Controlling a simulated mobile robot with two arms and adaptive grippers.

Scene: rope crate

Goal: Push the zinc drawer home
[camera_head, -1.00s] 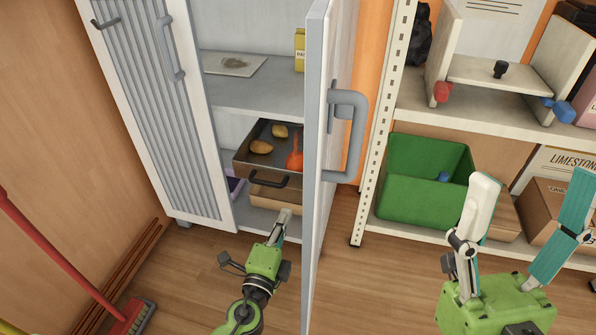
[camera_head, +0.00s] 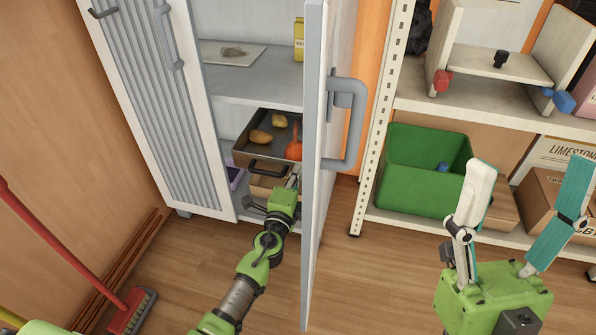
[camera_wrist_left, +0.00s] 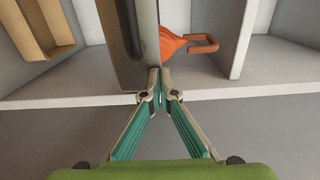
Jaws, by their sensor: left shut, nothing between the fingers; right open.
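The zinc drawer is a grey metal drawer (camera_head: 243,160) in the open cabinet, pulled out, with a dark handle (camera_head: 268,172) on its front. It holds yellowish-brown lumps (camera_head: 261,137) and an orange object (camera_head: 294,148). My left gripper (camera_head: 294,178) is shut and empty, just below the drawer's right front corner. In the left wrist view its closed fingertips (camera_wrist_left: 160,72) meet or nearly meet the end of the drawer front (camera_wrist_left: 140,68); contact is not certain. My right gripper (camera_head: 527,190) is open and empty, before the shelving at right.
The open cabinet door (camera_head: 318,60) stands close to the right of my left gripper. A light wooden tray (camera_head: 262,187) sits below the drawer. A green bin (camera_head: 410,180) is on the right shelf. A red broom (camera_head: 130,312) leans at lower left.

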